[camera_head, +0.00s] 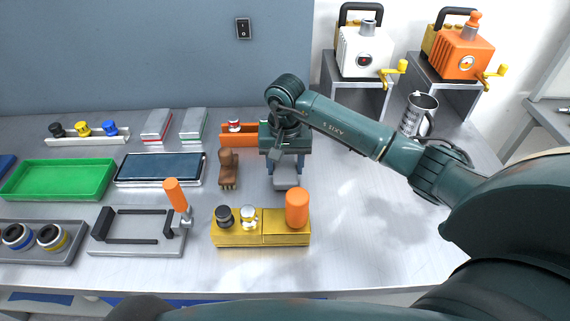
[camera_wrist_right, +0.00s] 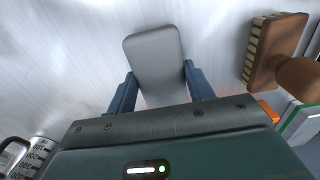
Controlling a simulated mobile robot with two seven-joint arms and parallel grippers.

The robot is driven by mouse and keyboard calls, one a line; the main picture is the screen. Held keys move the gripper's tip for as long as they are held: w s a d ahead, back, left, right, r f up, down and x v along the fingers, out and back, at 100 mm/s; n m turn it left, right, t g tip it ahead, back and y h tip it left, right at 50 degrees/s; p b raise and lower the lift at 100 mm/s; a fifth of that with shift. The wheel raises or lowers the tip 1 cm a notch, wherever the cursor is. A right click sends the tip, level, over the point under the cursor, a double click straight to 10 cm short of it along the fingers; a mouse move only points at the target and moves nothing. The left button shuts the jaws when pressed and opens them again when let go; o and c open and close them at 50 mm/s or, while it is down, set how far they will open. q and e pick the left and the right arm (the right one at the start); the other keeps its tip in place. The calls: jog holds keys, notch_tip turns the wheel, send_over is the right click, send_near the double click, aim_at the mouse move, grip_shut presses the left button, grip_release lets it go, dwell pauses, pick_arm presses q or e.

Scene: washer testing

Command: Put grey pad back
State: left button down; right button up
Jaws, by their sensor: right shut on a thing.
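The grey pad (camera_head: 287,181) is a flat rounded block held between the blue-grey fingers of my right gripper (camera_head: 286,168). In the right wrist view the pad (camera_wrist_right: 153,58) sticks out past the fingers, with one finger on each side. I cannot tell whether the pad touches the table below it. My right gripper is behind the yellow block and right of the wooden brush. My left gripper is out of view.
A wooden brush (camera_head: 228,169) stands left of the gripper. A yellow block (camera_head: 261,239) with an orange cylinder (camera_head: 297,207) is in front. An orange holder (camera_head: 233,141) and two grey-topped blocks (camera_head: 193,124) lie behind and left.

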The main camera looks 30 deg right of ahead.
aim_at(285, 167)
jog(key=shift+f, duration=0.35)
jog(key=shift+f, duration=0.1)
jog(key=shift+f+b, duration=0.15)
jog(key=shift+b, duration=0.15)
jog(key=o, duration=0.9)
notch_tip(285, 167, up, 13)
jog(key=shift+f+b, duration=0.2)
jog(key=shift+b, duration=0.4)
